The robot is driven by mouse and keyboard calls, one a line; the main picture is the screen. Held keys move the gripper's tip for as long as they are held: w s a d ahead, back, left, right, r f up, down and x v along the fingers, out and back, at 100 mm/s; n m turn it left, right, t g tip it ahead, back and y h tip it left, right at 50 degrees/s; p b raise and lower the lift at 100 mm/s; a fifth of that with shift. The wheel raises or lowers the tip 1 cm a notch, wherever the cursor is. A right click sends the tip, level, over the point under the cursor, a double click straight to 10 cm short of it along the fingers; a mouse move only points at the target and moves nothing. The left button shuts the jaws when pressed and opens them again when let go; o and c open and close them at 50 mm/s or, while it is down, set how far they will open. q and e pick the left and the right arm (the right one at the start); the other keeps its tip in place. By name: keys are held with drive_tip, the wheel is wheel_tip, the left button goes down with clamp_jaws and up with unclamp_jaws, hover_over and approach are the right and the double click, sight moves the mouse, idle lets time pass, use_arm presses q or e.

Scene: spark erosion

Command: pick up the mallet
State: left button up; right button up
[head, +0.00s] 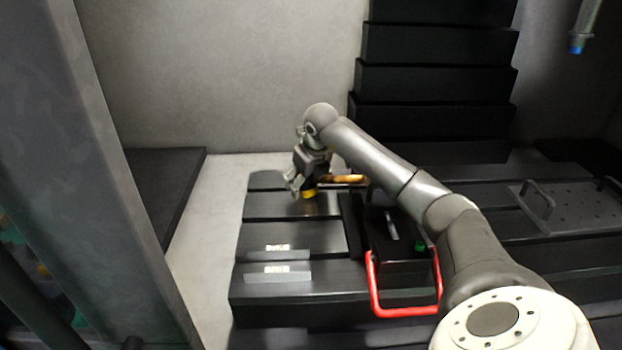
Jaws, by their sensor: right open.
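The mallet (345,179) lies at the back of the dark slotted table, with its brown, wood-coloured handle pointing right. A yellow piece (308,194) just below my gripper looks like part of its head, but the gripper hides much of that area. My right gripper (298,187) reaches in from the right and points down at the mallet's left end. It is open, with its fingers close to the yellow piece; I cannot tell whether they touch. My left gripper is not in view.
Two light metal blocks (279,271) lie on the table's (290,235) front left. A black box-like fixture (398,262) with a red handle (374,292) stands right of them, under my right arm. A perforated plate with handles (575,206) lies at right. Black stepped covers (438,83) rise behind.

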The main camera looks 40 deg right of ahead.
drive_tip(key=c, duration=1.4)
drive_tip(key=shift+r, duration=0.1)
clamp_jaws()
drive_tip(key=shift+r, duration=0.1)
